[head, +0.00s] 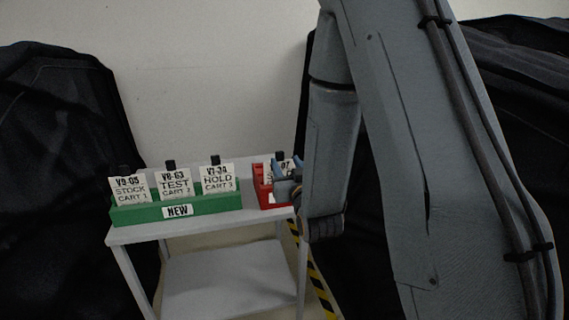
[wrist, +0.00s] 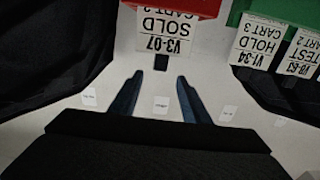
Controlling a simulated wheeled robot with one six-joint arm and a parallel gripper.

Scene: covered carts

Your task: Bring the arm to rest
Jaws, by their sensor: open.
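My gripper (head: 287,170) is open at the right end of the white cart, in front of the red holder (head: 258,183). In the wrist view my gripper's two blue fingers (wrist: 158,78) stand apart with nothing held between them. A white card marked V3-07 SOLD (wrist: 164,30) stands in the red holder, upside down in that view. Its black tab (wrist: 162,62) lies just beyond the fingertips, apart from them. In the head view my gripper partly hides this card. My grey arm fills the right half of the head view.
A green holder marked NEW (head: 215,204) bears three cards: STOCK (head: 130,189), TEST (head: 173,183) and HOLD (head: 217,178). Both holders stand on the white cart (head: 150,232). Dark covered shapes stand left (head: 60,180) and right. Yellow-black tape (head: 318,285) runs beside the cart.

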